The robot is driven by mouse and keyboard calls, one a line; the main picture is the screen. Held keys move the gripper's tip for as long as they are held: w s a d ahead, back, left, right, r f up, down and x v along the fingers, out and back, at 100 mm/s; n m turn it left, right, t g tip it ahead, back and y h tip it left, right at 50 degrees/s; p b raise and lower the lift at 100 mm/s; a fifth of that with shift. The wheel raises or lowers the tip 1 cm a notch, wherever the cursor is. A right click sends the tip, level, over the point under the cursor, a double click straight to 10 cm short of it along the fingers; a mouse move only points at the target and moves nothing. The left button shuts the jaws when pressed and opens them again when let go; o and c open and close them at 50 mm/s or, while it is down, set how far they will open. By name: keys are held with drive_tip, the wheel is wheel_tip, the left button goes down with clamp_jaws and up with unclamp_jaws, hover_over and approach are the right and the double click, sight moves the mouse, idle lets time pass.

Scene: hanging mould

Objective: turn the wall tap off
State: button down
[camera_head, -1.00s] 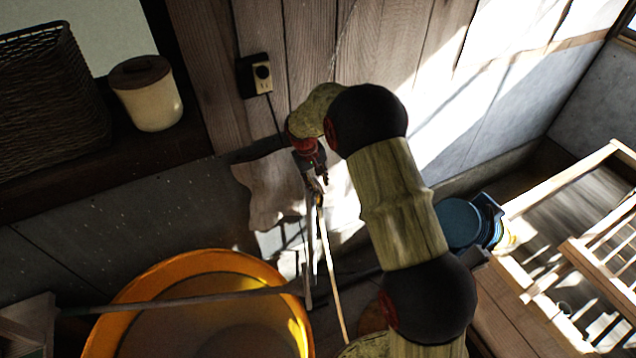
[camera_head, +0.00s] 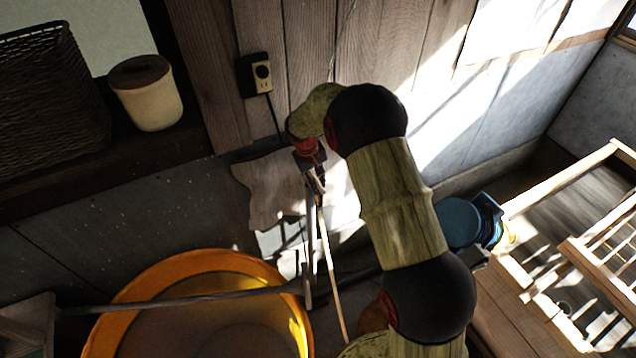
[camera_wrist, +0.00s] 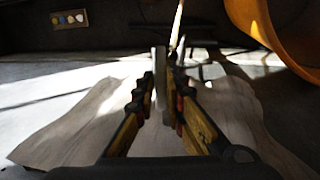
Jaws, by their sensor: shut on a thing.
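My gripper (camera_head: 316,182) is at the end of my arm in front of the plank wall, above the orange tub's right side. In the wrist view its two fingers (camera_wrist: 162,98) stand on either side of a narrow grey bar (camera_wrist: 160,75) and are shut on it. Whether this bar is part of the wall tap or of a leaning pole, I cannot tell. No tap body is clearly visible; my gripper and arm cover part of the wall there.
An orange tub (camera_head: 125,308) stands below, with a long stick (camera_head: 190,302) across it. A thin pale pole (camera_head: 331,275) leans under my gripper. A wall socket (camera_head: 262,76) with a cord is above. A blue container (camera_head: 460,222) and a wooden rack (camera_head: 562,180) are right.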

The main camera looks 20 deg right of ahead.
drive_tip(key=shift+m, duration=0.3)
drive_tip(key=m+b, duration=0.2)
drive_tip(key=m, duration=0.1)
drive_tip(key=shift+w+f+m+g, duration=0.1)
drive_tip(key=shift+m+g, duration=0.2)
drive_tip(key=shift+g, duration=0.1)
drive_tip(key=m, duration=0.3)
drive_tip(key=m+g+b, duration=0.1)
drive_tip(key=m, duration=0.2)
drive_tip(key=shift+w+y, duration=0.1)
drive_tip(key=shift+y, duration=0.2)
drive_tip(key=m, duration=0.4)
drive_tip(key=shift+g+y, duration=0.3)
drive_tip(key=shift+r+m+y, duration=0.2)
drive_tip(key=shift+m+y, duration=0.1)
drive_tip(key=shift+m, duration=1.5)
drive_tip(key=c, duration=2)
unclamp_jaws()
drive_tip(key=shift+o, duration=0.8)
drive_tip(key=shift+d+f, duration=0.1)
